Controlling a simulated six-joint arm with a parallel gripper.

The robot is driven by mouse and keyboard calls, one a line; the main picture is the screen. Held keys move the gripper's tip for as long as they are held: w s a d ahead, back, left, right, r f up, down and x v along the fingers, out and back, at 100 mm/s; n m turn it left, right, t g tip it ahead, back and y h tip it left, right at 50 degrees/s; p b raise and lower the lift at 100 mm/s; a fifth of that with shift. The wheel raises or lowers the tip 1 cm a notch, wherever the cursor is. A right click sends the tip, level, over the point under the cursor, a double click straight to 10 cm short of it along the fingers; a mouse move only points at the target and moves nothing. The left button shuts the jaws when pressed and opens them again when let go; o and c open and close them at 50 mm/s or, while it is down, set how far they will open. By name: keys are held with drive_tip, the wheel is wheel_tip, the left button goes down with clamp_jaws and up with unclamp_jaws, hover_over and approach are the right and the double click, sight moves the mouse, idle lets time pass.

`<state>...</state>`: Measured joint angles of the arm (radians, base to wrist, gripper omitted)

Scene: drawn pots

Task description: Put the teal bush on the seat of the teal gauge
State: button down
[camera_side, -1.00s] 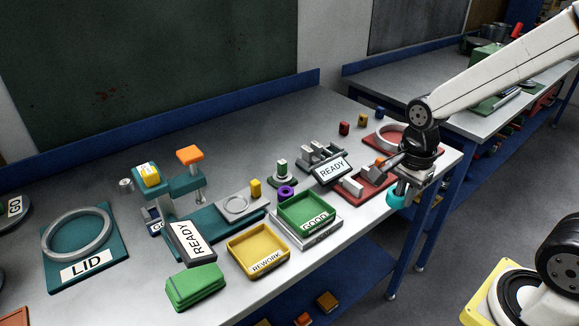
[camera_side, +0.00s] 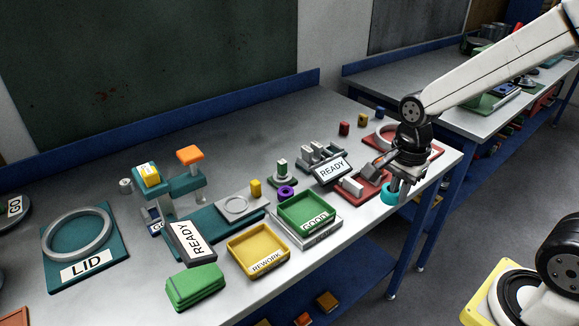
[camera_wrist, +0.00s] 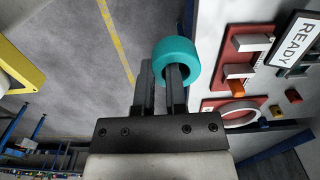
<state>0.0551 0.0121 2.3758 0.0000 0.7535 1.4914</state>
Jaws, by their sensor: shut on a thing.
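The teal bush (camera_side: 389,195) is a thick ring near the bench's front right edge in the side view. It also shows in the wrist view (camera_wrist: 187,53). My gripper (camera_side: 398,186) is shut on its wall, with one finger in the bore and the other outside, as the wrist view (camera_wrist: 160,80) shows. I cannot tell its exact height above the bench. The teal gauge (camera_side: 205,230) stands left of centre, with an orange-topped post and a READY sign. Its seat (camera_side: 236,206), a grey plate with a ring, is bare and far left of my gripper.
A red fixture (camera_side: 377,192) with grey blocks and another READY sign (camera_side: 333,171) stand just left of my gripper. Between them and the gauge are a green GOOD tray (camera_side: 333,219), a purple ring (camera_side: 286,192) and a green post. A yellow REWORK tray (camera_side: 285,259) lies in front.

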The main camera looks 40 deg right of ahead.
drive_tip(key=w+a+r+n, duration=0.1)
drive_tip(key=w+a+n, duration=0.15)
drive_tip(key=w, duration=0.75)
drive_tip(key=n, duration=0.7)
hover_over(242, 205)
drive_tip(key=shift+m, duration=0.25)
drive_tip(key=shift+f, duration=2.3)
drive_tip(key=shift+f, duration=0.15)
drive_tip(key=shift+f, duration=2.75)
drive_tip(key=shift+f, duration=0.6)
drive_tip(key=c, duration=0.6)
unclamp_jaws()
drive_tip(key=shift+r, duration=0.1)
